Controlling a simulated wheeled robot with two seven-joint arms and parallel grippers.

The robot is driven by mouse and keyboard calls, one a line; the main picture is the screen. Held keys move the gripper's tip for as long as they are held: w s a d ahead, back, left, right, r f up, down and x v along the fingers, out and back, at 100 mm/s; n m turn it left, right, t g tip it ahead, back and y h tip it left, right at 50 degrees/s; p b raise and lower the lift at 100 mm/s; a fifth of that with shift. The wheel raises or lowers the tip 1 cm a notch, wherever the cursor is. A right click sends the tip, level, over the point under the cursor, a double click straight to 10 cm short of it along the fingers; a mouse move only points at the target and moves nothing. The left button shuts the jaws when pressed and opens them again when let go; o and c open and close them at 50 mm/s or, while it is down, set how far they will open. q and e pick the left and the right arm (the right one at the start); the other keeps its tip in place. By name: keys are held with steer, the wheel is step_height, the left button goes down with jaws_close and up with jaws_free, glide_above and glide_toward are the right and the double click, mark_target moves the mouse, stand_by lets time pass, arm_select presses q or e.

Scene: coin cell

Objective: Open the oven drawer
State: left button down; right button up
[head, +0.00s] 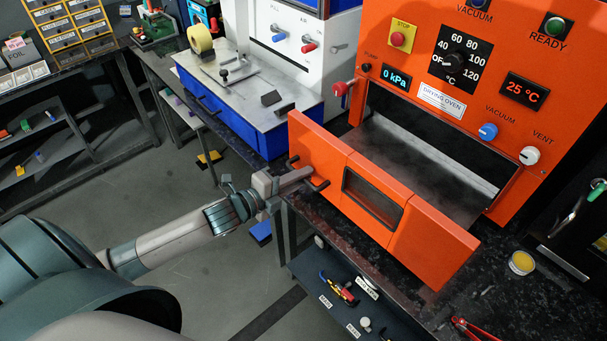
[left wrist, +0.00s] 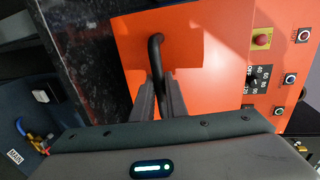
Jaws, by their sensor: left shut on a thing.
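The orange drying oven (head: 450,60) stands on the right of the head view. Its drawer (head: 425,238) is pulled out, with an orange front, a dark window and a grey tray floor (head: 430,165) showing behind it. My left gripper (head: 303,177) is shut on the dark bar handle at the left of the drawer front. The handle (left wrist: 156,46) shows between the two fingers (left wrist: 160,98) in the left wrist view, against the orange front (left wrist: 195,50). The fingers hide part of the handle. My right gripper is not in view.
A dark speckled worktop (head: 510,295) lies under the oven, with a small yellow-filled dish (head: 521,262) and red-handled pliers (head: 472,328) at right. A blue machine (head: 235,115) stands left of the oven. A lower shelf (head: 325,290) holds tools. Open floor lies around my left arm.

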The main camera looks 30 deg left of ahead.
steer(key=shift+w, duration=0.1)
arm_select(q)
steer(key=c, duration=1.8)
jaws_free()
steer(key=shift+o, duration=0.2)
